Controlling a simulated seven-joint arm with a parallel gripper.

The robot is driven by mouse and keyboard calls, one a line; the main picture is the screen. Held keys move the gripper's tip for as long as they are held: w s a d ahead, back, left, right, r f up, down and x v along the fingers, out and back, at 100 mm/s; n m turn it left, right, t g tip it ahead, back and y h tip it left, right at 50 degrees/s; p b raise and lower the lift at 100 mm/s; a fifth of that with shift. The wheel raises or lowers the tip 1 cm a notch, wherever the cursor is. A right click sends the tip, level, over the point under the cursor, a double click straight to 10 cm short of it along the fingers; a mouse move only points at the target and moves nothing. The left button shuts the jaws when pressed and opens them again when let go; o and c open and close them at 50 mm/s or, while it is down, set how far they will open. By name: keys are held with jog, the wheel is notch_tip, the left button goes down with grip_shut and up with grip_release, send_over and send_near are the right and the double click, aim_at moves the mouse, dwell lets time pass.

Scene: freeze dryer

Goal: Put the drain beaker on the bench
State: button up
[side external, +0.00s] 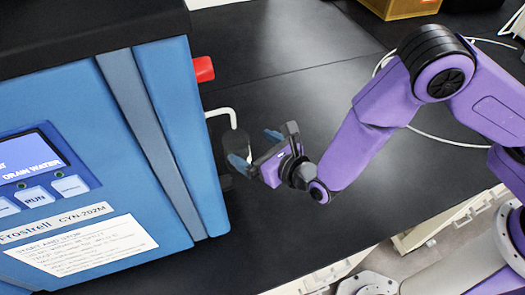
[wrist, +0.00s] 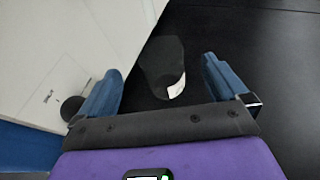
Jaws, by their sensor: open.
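The drain beaker (side external: 236,143) is a dark, see-through vessel just right of the freeze dryer (side external: 70,160), below the end of a white drain tube (side external: 221,112). In the wrist view the beaker (wrist: 162,60) looks dark grey with a white label on its near side. My gripper (side external: 254,148) is open, with its blue fingers pointing toward the beaker. In the wrist view the beaker lies between and slightly beyond the two fingertips (wrist: 162,66), with visible gaps on both sides. One finger partly hides the beaker in the side view.
The black bench (side external: 300,50) is clear behind and to the right of my gripper. The dryer's pale side wall (wrist: 70,50) is close to my left finger in the wrist view.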

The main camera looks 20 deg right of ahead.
jog(key=shift+v, duration=1.25)
jog(key=s+d+r+m+g+h, duration=0.1)
jog(key=d+r+m+h, duration=0.3)
jog(key=d, duration=0.4)
jog(key=d+r+m+g+h, duration=0.1)
jog(key=d+r+m+h, duration=0.15)
jog(key=d+m, duration=0.4)
jog(key=s+d+r+m+g+h, duration=0.1)
jog(key=d+r+m+h, duration=0.2)
jog(key=d+r+m, duration=0.35)
jog(key=s+d+m+g+y, duration=0.1)
jog(key=s+d+m+g, duration=0.2)
jog(key=s, duration=0.4)
jog(key=s+d+m+g+y, duration=0.2)
jog(key=s+d+m+g, duration=0.1)
jog(key=s, duration=0.4)
jog(key=s+d+r+m+g+y, duration=0.1)
jog(key=s+d+m+g, duration=0.2)
jog(key=s+d, duration=0.3)
jog(key=shift+s+m+g+y, duration=0.35)
jog(key=shift+s+m+g, duration=0.1)
jog(key=shift+m, duration=0.45)
jog(key=shift+r, duration=0.1)
